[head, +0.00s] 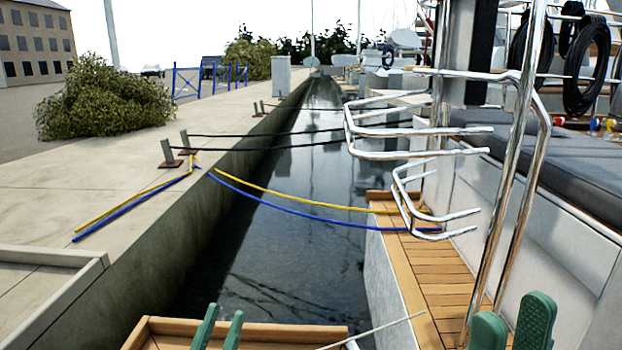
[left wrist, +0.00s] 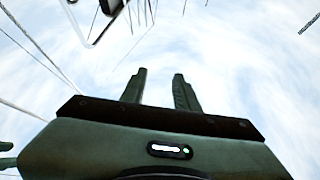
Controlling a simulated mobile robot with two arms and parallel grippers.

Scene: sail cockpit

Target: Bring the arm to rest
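My left gripper (head: 219,325) shows at the bottom of the head view as two green fingers, apart, with nothing between them. In the left wrist view the same gripper (left wrist: 159,88) points up at a cloudy sky, its two fingers spread and empty. My right gripper (head: 511,325) shows at the bottom right of the head view as two broad green fingers with a gap between them. Nothing is seen in that gap except the background. Most of both arms is out of view.
Steel rails (head: 410,130) and a slanting steel post (head: 507,170) stand near my right gripper. A wooden side deck (head: 440,275) runs along the boat. Beyond it lie dark water (head: 290,260) and a stone quay (head: 90,210) with blue and yellow lines. A grey cushion (head: 565,160) is at right.

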